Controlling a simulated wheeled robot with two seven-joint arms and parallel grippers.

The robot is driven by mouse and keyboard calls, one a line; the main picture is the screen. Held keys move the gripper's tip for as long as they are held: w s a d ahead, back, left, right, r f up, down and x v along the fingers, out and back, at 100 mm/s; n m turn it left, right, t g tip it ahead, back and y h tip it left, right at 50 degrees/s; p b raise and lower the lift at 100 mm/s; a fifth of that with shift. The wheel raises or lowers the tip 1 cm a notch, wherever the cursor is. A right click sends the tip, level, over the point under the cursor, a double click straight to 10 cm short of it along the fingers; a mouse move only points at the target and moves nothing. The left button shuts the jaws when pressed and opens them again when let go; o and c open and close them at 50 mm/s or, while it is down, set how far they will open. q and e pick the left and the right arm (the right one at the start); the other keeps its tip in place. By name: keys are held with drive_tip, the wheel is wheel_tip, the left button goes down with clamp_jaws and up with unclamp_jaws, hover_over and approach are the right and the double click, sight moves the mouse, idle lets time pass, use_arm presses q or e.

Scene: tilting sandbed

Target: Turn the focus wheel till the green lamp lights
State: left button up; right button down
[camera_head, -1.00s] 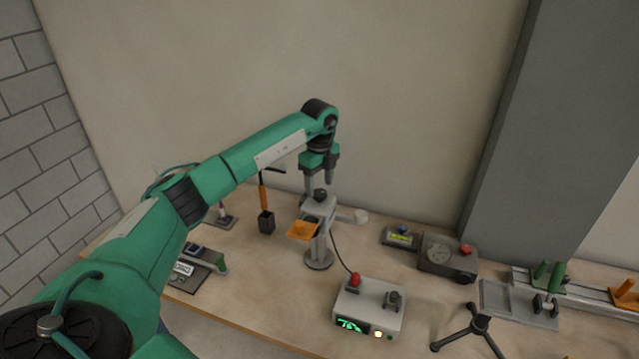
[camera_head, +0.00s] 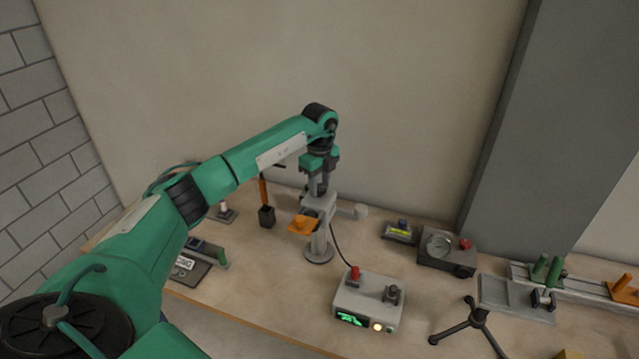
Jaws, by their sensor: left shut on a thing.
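My left gripper (camera_head: 318,187) points down at the top of a grey stand (camera_head: 320,246) and is shut on the dark knob there, the focus wheel, which its fingers mostly hide. The stand has an orange plate (camera_head: 302,226) on its left side and a pale round end (camera_head: 360,211) on its right. A cable runs from the stand to a white box (camera_head: 367,300) with a red knob and a dark knob on top. The box front has a green-lit display (camera_head: 351,319), a yellow lamp (camera_head: 377,327) that is lit, and a dark lamp (camera_head: 390,328).
A black cup (camera_head: 267,217) with an orange-handled tool stands left of the stand. A grey gauge box (camera_head: 446,252) and a small yellow-faced box (camera_head: 400,231) stand right of it. A black tripod (camera_head: 470,325) and a rail are further right. Bare wood lies before the stand.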

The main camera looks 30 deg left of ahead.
use_arm(q)
drive_tip(key=m+b, duration=0.2)
drive_tip(key=m, duration=0.1)
drive_tip(key=shift+m, duration=0.3)
drive_tip(key=m+b, duration=0.2)
drive_tip(key=m, duration=0.2)
drive_tip(key=shift+m, duration=0.3)
drive_tip(key=m+b, duration=0.1)
drive_tip(key=m, duration=0.4)
drive_tip(key=shift+b, duration=0.35)
drive_tip(key=shift+r+m, duration=0.1)
drive_tip(key=shift+m, duration=0.7)
drive_tip(key=o, duration=1)
